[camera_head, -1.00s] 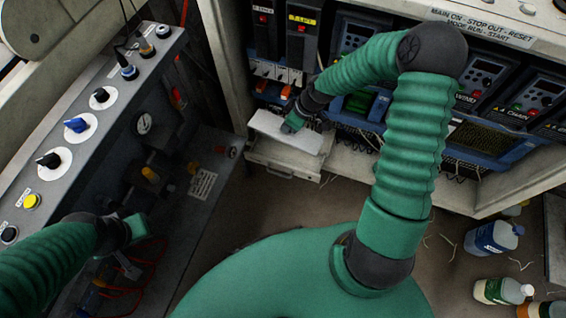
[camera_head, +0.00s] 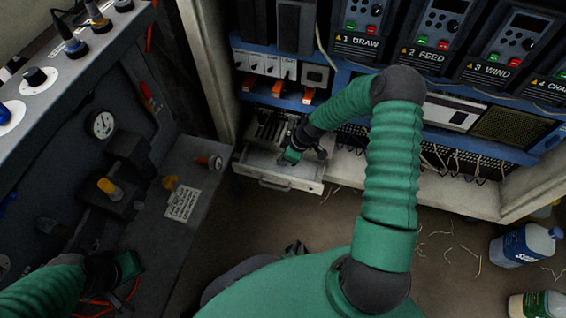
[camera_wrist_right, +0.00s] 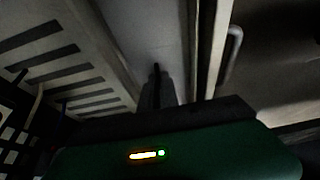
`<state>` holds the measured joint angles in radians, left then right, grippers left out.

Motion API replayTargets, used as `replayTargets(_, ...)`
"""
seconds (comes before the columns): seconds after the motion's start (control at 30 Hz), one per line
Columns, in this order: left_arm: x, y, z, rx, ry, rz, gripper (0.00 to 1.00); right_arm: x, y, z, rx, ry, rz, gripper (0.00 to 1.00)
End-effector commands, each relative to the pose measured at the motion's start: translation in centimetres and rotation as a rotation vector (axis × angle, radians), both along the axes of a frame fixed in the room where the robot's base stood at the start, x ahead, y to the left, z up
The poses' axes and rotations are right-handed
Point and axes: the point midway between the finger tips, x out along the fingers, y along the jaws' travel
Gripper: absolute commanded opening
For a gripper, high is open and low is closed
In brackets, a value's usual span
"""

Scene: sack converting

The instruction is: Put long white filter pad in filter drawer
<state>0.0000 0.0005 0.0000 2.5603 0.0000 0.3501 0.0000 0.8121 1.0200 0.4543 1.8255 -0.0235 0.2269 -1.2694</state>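The filter drawer (camera_head: 276,184) is pulled out below the switch row in the head view, its handle at the front. My right gripper (camera_head: 291,156) reaches down into it. A pale flat surface (camera_head: 262,161) lies inside the drawer. It also shows in the right wrist view (camera_wrist_right: 145,35), between a slotted panel and the drawer's front wall. I cannot tell whether this is the long white filter pad or the drawer floor. The right fingertips (camera_wrist_right: 157,75) are dark and bunched, and their gap is unclear. My left gripper (camera_head: 128,266) hangs at lower left, away from the drawer.
A slotted panel (camera_wrist_right: 50,45) adjoins the drawer. Drive units with keypads (camera_head: 430,40) stand above a blue rail. A grey console with knobs and a gauge (camera_head: 102,125) is at left. Bottles (camera_head: 525,246) stand on the floor at right. Floor before the drawer is mostly clear.

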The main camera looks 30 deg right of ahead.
Motion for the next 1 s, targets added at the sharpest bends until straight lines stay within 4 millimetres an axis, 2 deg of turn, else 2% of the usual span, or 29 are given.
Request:
replayTargets(0.13, 0.0, 0.0, 0.2, 0.0, -0.001, 0.0, 0.18, -0.1, 0.1, 0.1, 0.002, 0.003, 0.0, 0.0)
replayTargets(0.2, 0.0, 0.0, 0.2, 0.0, -0.001, 0.0, 0.18, -0.1, 0.1, 0.1, 0.002, 0.003, 0.0, 0.11)
replayTargets(0.33, 0.0, 0.0, 0.2, 0.0, -0.001, 0.0, 0.18, -0.1, 0.1, 0.1, 0.002, 0.003, 0.0, 0.26)
replayTargets(0.63, 0.0, 0.0, 0.4, 0.0, -0.001, 0.0, 0.18, -0.1, 0.0, 0.4, 0.002, 0.003, 0.0, 0.26)
replayTargets(0.77, 0.0, 0.0, 2.1, 0.0, -0.001, 0.0, 0.18, -0.6, -0.4, 2.4, 0.003, 0.002, -0.001, 0.26)
replayTargets(1.0, 0.0, 0.0, 6.8, 0.0, -0.001, 0.0, 0.18, -2.4, -2.0, 8.5, 0.002, 0.002, -0.003, 0.26)
